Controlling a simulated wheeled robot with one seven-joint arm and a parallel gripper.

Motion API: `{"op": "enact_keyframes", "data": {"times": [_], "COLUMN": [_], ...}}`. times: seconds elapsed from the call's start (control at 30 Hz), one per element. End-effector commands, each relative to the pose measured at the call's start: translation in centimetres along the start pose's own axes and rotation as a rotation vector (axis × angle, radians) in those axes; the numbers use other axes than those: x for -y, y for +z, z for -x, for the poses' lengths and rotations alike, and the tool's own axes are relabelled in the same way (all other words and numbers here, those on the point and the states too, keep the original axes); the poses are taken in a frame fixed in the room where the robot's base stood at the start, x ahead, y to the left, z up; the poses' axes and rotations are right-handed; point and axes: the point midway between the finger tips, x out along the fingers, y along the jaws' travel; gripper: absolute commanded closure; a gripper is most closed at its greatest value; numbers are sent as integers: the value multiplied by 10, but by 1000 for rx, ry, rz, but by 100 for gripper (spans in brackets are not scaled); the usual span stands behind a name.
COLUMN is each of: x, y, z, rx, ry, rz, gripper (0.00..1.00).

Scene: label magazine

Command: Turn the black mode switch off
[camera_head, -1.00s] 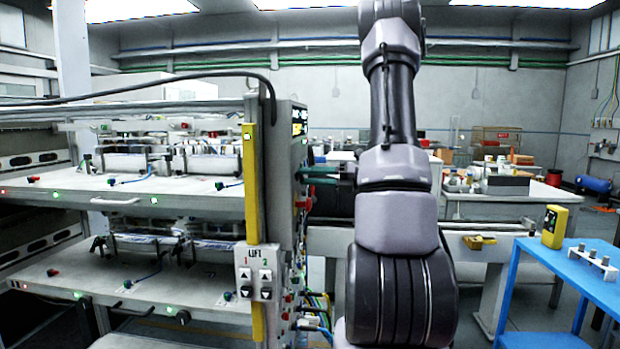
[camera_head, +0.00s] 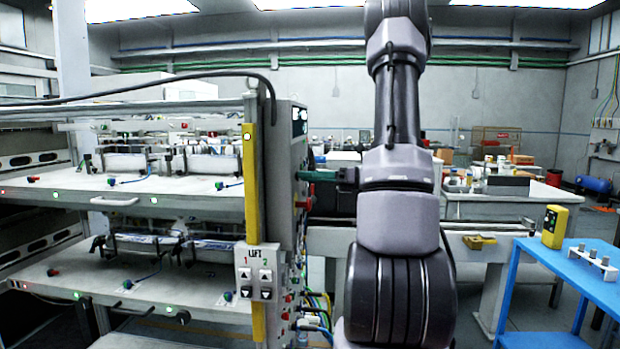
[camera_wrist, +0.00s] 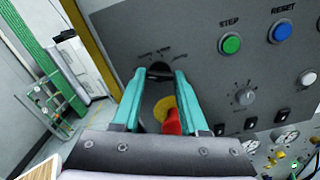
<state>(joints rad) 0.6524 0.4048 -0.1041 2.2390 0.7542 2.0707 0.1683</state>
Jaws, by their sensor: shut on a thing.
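The black mode switch (camera_wrist: 159,71) is a small dark rotary knob on the grey control panel, with small lettering above it that I cannot read. My gripper (camera_wrist: 160,76) has its two teal fingers on either side of the switch and is shut on it. In the head view my gripper (camera_head: 318,176) reaches left to the panel's side face, where the switch itself cannot be made out. The switch's exact pointing direction is hard to tell.
A red knob on a yellow disc (camera_wrist: 158,108) sits just below the switch, between my fingers. A green STEP button (camera_wrist: 230,44), a blue RESET button (camera_wrist: 281,31) and a grey dial (camera_wrist: 243,97) are to the right. A blue table (camera_head: 570,262) stands far right.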

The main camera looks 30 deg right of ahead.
Motion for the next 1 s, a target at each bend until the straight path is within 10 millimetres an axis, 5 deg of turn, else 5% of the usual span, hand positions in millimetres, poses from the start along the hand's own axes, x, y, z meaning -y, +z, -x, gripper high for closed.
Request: {"op": "enact_keyframes", "data": {"times": [0.33,0.37,0.4,0.43,0.77,1.0], "x": [0,0,0,0,0,1], "y": [-1,-1,-1,-1,0,0], "z": [1,1,1,1,2,37], "rx": [-2,-2,-2,-2,0,1], "ry": [-1,-1,-1,-1,-1,-6], "rz": [1,1,1,1,1,0], "gripper": [100,45,30,27,27,27]}}
